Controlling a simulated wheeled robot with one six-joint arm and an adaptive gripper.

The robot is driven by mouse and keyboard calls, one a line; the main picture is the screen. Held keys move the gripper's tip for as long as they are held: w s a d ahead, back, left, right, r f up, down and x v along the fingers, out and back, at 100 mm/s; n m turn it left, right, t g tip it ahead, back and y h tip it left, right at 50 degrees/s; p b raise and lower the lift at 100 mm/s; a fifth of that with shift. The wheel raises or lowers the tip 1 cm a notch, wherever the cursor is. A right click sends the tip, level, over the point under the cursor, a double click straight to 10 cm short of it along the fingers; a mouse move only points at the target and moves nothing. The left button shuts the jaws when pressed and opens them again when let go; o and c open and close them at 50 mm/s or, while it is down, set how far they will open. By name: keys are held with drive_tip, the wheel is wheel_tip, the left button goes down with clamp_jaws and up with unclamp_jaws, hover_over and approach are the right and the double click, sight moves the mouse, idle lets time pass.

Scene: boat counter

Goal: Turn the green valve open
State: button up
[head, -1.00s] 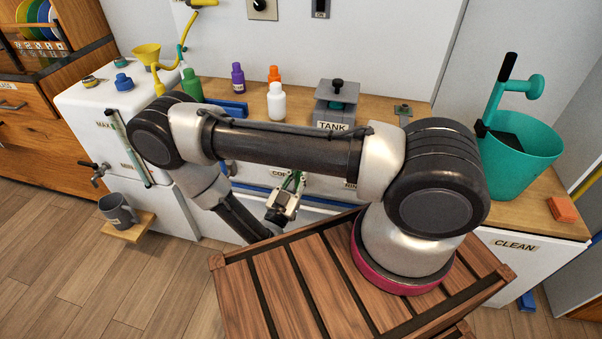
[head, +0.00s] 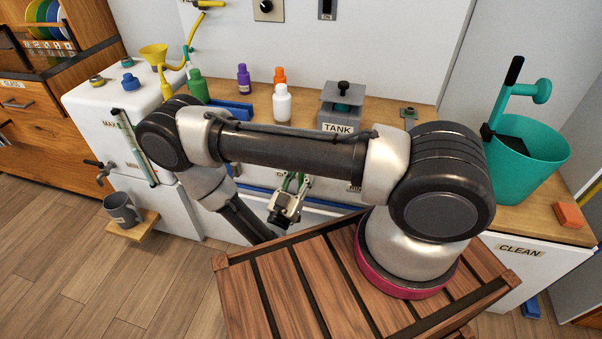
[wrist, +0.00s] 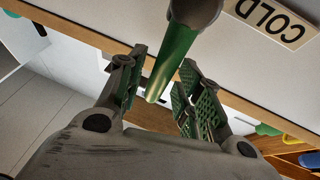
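The green valve is a bar-shaped handle (wrist: 174,58) on a grey round hub (wrist: 194,10), beside a COLD label (wrist: 270,20) in the wrist view. My gripper (wrist: 163,95) is open, with green-padded fingers on either side of the handle's free end. A gap shows between the handle and the left finger. The right finger is closer, and I cannot tell whether it touches. In the head view my gripper (head: 286,204) is low at the counter's front, below the arm. A bit of green shows there, but the valve is mostly hidden.
The wooden counter (head: 300,115) holds several bottles and a grey TANK unit (head: 340,105). A white tank stands left, with a grey mug (head: 122,209) on a small shelf. A teal bucket (head: 525,160) and an orange block (head: 568,215) are at right.

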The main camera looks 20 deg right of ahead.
wheel_tip(320, 180, up, 10)
drive_tip(key=shift+r, duration=0.1)
idle(0.6)
drive_tip(key=s+d+r+m+g+y, duration=0.1)
drive_tip(key=s+d+r+m+g, duration=0.35)
drive_tip(key=m, duration=0.75)
drive_tip(key=s+d+r+m+g+y, duration=0.15)
drive_tip(key=d+r+m+g, duration=0.35)
drive_tip(key=r+m+g, duration=0.5)
drive_tip(key=s+d+r+m+g+y, duration=0.25)
drive_tip(key=d+m+g, duration=0.3)
drive_tip(key=m, duration=0.85)
drive_tip(key=s+a+r+m+t+y, duration=0.1)
drive_tip(key=s+r+m+t+y, duration=0.3)
drive_tip(key=m, duration=0.9)
drive_tip(key=s+a+r+m+t+y, duration=0.1)
drive_tip(key=s+r+m+t+y, duration=0.2)
drive_tip(key=m, duration=1)
wheel_tip(320, 180, up, 3)
drive_tip(key=t+y, duration=0.1)
drive_tip(key=y, duration=0.3)
drive_tip(key=shift+s+m+t+y, duration=0.3)
drive_tip(key=shift+s+m+t, duration=0.05)
drive_tip(key=shift+m+t, duration=0.05)
